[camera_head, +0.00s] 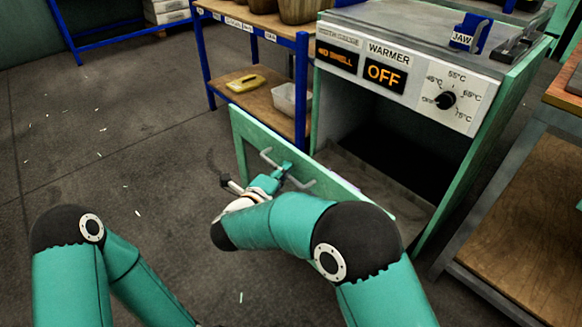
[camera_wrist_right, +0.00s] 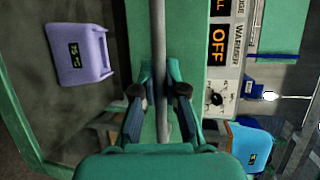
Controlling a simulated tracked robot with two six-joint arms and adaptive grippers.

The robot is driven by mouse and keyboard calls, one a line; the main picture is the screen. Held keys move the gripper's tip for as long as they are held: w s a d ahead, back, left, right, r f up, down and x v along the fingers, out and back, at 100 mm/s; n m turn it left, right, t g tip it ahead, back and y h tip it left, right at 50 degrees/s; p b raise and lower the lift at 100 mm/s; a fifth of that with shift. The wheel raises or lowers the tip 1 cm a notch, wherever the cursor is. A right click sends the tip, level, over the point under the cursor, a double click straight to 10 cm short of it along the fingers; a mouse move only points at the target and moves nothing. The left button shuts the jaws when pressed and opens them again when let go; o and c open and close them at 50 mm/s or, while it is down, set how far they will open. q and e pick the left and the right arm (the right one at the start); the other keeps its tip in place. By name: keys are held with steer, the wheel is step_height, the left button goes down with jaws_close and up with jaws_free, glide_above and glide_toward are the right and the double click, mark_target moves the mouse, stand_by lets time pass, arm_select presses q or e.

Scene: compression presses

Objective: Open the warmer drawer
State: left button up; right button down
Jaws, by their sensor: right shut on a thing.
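The warmer (camera_head: 440,100) is a grey and green cabinet with an orange OFF display and a dial. Its drawer front (camera_head: 243,133), a green panel, stands out from the cabinet, with a dark space behind its upper edge. A grey bar handle (camera_head: 303,184) is on the panel's outer face. My right gripper (camera_head: 284,168) is shut on the handle; the fingers also show around the bar (camera_wrist_right: 160,50) in the right wrist view (camera_wrist_right: 161,92). My arm hides the panel's lower part. My left arm shows at lower left in the head view, but its gripper is out of frame.
A blue-framed shelf (camera_head: 302,85) with a yellow item (camera_head: 246,82) and a clear bin (camera_head: 290,100) stands left of the warmer. A wooden-topped bench (camera_head: 530,200) is at right. The floor (camera_head: 120,140) at left is mostly clear.

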steer(key=shift+s+a+f, duration=0.1)
steer(key=shift+a, duration=0.3)
steer(key=c, duration=1.2)
jaws_free()
steer(key=shift+f, duration=0.1)
steer(key=shift+d, duration=0.15)
